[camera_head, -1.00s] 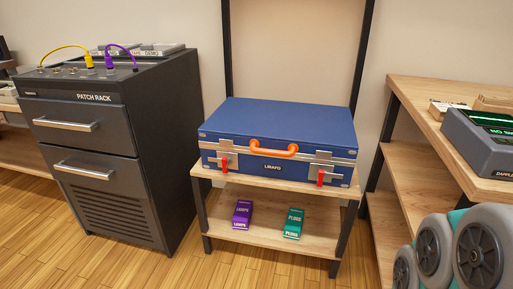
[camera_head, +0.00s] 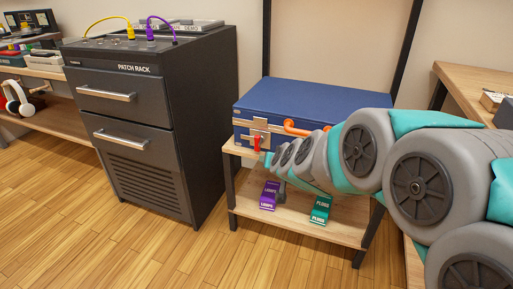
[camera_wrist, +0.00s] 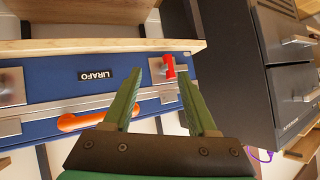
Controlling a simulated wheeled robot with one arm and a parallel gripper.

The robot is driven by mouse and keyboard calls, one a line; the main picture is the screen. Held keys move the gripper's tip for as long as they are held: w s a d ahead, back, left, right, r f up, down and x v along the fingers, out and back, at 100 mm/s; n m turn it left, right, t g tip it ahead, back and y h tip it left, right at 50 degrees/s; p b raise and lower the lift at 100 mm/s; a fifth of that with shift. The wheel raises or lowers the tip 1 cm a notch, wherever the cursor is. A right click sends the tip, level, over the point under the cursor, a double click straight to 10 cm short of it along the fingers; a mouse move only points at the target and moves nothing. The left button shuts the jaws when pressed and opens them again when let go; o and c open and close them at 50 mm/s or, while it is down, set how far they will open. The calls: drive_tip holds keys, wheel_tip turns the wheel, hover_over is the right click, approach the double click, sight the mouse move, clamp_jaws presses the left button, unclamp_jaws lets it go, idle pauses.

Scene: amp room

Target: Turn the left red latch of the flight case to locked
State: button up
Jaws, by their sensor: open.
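The blue flight case (camera_head: 300,103) stands shut on the wooden stand, with an orange handle on its front. Its left red latch (camera_head: 257,142) hangs downward from a metal plate. In the upside-down wrist view this latch (camera_wrist: 169,68) points toward the picture top, beside its plate. My gripper (camera_wrist: 161,77) is open and empty. Its green fingers reach toward the case front, with the latch showing between and just beyond the tips; I cannot tell whether they touch. In the head view my arm hides the case's right front and right latch, and my fingers are not clear.
A purple pedal (camera_head: 269,195) and a green pedal (camera_head: 320,209) sit on the stand's lower shelf (camera_head: 297,222). The patch rack (camera_head: 150,120) stands left of the stand. A wooden shelf (camera_head: 466,85) is at the right. The floor in front is clear.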

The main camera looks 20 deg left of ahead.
sight(256, 145)
drive_tip(key=w+a+f+m+t+h+b, duration=0.1)
drive_tip(key=w+a+f+t+h, duration=0.2)
drive_tip(key=a+t, duration=0.15)
drive_tip(key=w+a+f+m+t+h, duration=0.2)
drive_tip(key=a+t+h, duration=0.1)
drive_tip(key=a+t, duration=0.15)
drive_tip(key=shift+g, duration=0.3)
drive_tip(key=w, duration=0.7)
drive_tip(key=shift+a+f, duration=0.1)
drive_tip(key=shift+a, duration=0.3)
clamp_jaws()
